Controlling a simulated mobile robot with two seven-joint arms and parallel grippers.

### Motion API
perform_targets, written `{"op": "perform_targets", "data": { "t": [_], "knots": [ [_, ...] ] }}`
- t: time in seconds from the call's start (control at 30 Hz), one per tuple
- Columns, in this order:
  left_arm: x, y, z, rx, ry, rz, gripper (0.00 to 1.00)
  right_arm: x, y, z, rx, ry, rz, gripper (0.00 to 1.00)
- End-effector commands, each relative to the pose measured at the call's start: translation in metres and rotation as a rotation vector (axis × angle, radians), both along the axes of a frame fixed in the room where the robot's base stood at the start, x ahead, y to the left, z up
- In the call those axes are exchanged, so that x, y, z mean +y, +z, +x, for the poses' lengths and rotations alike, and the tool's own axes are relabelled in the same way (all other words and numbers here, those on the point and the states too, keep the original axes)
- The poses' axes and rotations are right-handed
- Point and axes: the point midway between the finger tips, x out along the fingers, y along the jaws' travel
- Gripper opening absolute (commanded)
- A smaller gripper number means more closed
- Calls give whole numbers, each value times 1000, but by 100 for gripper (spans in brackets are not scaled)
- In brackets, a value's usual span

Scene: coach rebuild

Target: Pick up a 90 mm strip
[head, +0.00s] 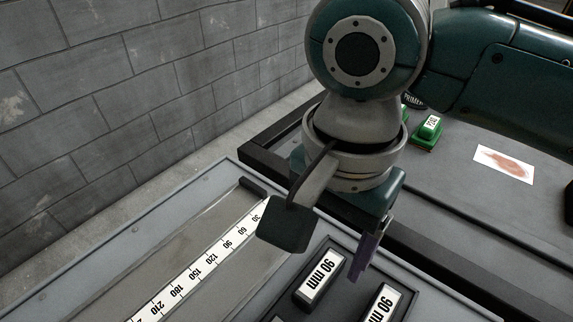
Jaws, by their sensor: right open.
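Two dark blocks with white labels reading "90 mm" show at the bottom of the head view. One 90 mm piece (320,280) lies left of the other (383,303), which the bottom edge cuts off. Both sit in a dark tray (347,246). My right gripper (361,268) points down just above the tray, close to the upper ends of the two pieces. It is open, with nothing seen between its jaws. One purple-tipped finger shows; the other is hidden. I cannot tell whether the finger touches the tray. My left gripper is out of view.
A measuring scale (196,271) with numbers from 30 upward runs along the bench at left. A grey block wall (130,120) stands behind. At right, a grey surface (465,215) holds a green labelled box (428,130) and a white card with a brown patch (505,163).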

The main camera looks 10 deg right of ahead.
Motion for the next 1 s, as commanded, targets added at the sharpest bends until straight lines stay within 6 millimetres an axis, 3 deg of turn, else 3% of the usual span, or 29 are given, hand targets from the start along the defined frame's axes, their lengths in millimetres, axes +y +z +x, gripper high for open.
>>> {"op": "perform_targets", "data": {
  "t": [0.4, 0.7, 1.0],
  "knots": [
    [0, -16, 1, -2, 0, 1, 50, 3, -54, -2, -1, 2, 0, 72],
    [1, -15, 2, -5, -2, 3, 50, 3, -58, -2, -3, 3, 1, 72],
    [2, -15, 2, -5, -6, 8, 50, 3, -58, -2, -3, 3, 1, 39]
  ]
}}
